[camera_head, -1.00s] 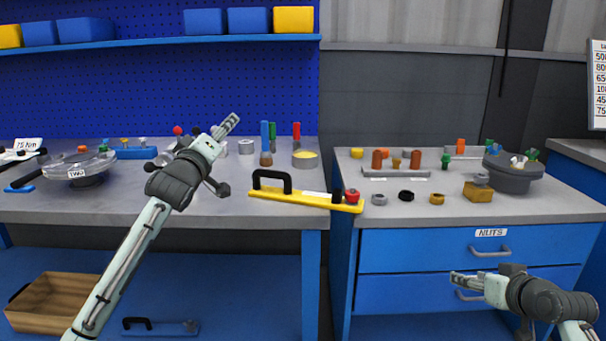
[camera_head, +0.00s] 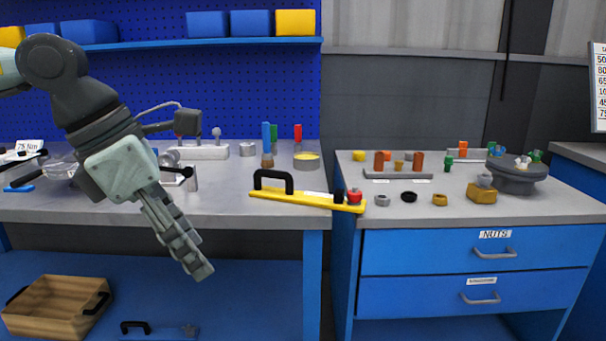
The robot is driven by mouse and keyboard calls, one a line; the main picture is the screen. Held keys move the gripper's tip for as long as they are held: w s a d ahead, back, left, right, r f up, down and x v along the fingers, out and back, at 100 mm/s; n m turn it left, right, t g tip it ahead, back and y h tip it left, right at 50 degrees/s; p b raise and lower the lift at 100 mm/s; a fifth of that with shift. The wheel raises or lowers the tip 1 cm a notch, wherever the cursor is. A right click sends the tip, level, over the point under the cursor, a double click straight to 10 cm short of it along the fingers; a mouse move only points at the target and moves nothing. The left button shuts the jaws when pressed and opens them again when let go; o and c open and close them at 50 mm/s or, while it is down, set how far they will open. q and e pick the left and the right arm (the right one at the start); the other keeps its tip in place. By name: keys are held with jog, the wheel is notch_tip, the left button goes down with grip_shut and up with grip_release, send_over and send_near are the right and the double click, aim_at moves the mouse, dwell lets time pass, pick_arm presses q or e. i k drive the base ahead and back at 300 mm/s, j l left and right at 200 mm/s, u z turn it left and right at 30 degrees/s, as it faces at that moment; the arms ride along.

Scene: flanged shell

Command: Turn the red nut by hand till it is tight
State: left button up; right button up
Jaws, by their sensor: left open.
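My left gripper (camera_head: 195,265) hangs in front of the left bench, fingers pointing down and right, open and empty. A small red piece (camera_head: 354,196), which may be the red nut, sits at the right end of a yellow bar with a black handle (camera_head: 290,200). The bar lies near the front edge, across the gap between the benches. My left gripper is well to the left of it and apart from it. A dark round flanged part (camera_head: 517,178) with green and white pieces stands on the right bench. My left arm hides much of the left bench's round part. My right gripper is out of view.
Grey, black and brass rings (camera_head: 440,200) lie right of the bar. A rack of brown pegs (camera_head: 398,174) stands behind them. Upright blue, green and red tools (camera_head: 297,134) stand at the back of the left bench. A wooden crate (camera_head: 55,305) sits below.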

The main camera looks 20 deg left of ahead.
aim_at(352, 198)
jog(key=i, duration=1.5)
